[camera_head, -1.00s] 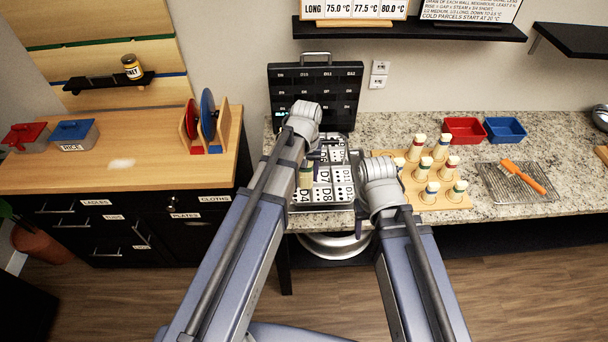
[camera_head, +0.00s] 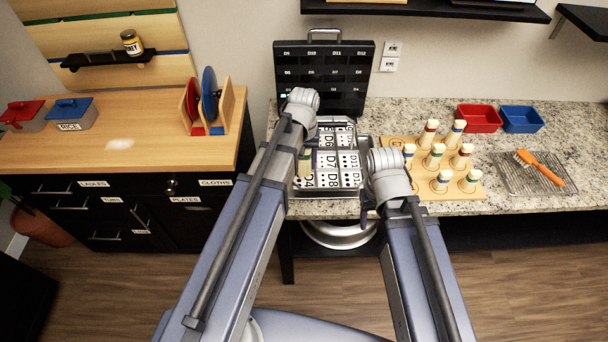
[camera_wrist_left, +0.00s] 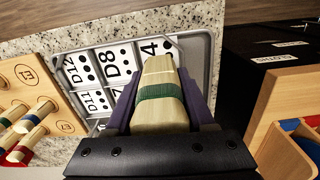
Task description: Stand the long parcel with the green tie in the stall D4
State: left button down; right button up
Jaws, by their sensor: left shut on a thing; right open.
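The long pale parcel with the green tie (camera_wrist_left: 158,92) is between the fingers of my left gripper (camera_wrist_left: 162,105), which is shut on it. In the head view the parcel (camera_head: 304,164) shows beside my left wrist, over the left front of the grey metal tray (camera_head: 345,192). Stall D4 (camera_wrist_left: 150,48) is partly hidden by the parcel in the left wrist view. I cannot tell whether the parcel touches the stall floor. My right gripper (camera_head: 367,208) is open, low at the tray's right front, and mostly hidden by its arm.
A wooden board (camera_head: 462,191) with several tied parcels stands right of the tray. A black panel (camera_head: 322,75) with stall labels stands behind it. Red (camera_head: 480,118) and blue (camera_head: 521,119) bins and a rack with an orange brush (camera_head: 540,168) lie further right.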

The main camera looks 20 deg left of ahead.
aim_at(304, 170)
pick_arm(q)
jog(key=shift+f+b, duration=1.8)
jog(key=shift+f, duration=0.25)
jog(key=shift+c, duration=1.3)
grip_release()
jog(key=shift+r, duration=0.15)
notch_tip(304, 170, up, 12)
jog(key=p, duration=1.2)
jog(key=shift+r, duration=0.2)
jog(key=s+d+m+y, duration=0.1)
jog(key=s+d+m, duration=0.5)
jog(key=s+d, duration=0.4)
jog(key=s, duration=0.4)
jog(key=shift+s+d, duration=0.2)
jog(key=shift+d, duration=0.05)
